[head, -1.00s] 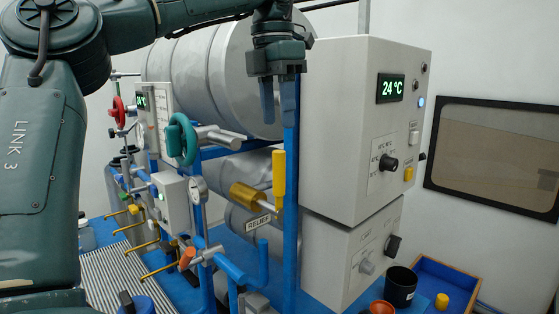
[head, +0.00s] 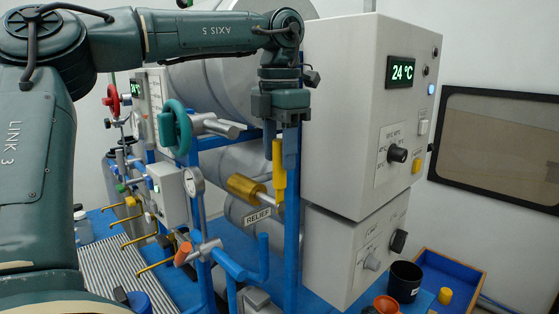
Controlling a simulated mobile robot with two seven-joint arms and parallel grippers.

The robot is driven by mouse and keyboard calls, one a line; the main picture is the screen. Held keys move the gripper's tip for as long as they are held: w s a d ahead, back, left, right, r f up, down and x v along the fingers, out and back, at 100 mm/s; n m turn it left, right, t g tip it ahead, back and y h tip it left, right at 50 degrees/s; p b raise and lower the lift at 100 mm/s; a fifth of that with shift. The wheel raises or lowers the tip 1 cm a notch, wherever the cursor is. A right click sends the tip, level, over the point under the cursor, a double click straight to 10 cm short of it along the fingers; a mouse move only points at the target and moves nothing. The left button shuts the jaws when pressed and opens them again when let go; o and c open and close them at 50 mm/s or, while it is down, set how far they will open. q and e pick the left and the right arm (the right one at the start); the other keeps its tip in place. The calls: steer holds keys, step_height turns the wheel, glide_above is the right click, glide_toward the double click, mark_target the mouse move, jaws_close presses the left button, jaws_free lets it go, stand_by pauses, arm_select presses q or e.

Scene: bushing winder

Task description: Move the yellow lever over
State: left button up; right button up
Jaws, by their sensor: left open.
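The yellow lever (head: 279,178) stands upright on the relief valve, whose brass-yellow body (head: 245,188) lies to its left above a tag reading RELIEF (head: 257,216). My left gripper (head: 280,140) points down over the lever's top end, fingers apart. The lever's top shows between the two fingers in the picture. I cannot tell whether either finger touches it. My right gripper is not in view.
A blue upright post (head: 291,240) stands just right of the lever. The grey control box (head: 345,130) with a 24 °C display is close right of my gripper. Large grey drums lie behind.

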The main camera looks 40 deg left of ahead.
arm_select(q)
steer(key=shift+f, duration=0.95)
jaws_close()
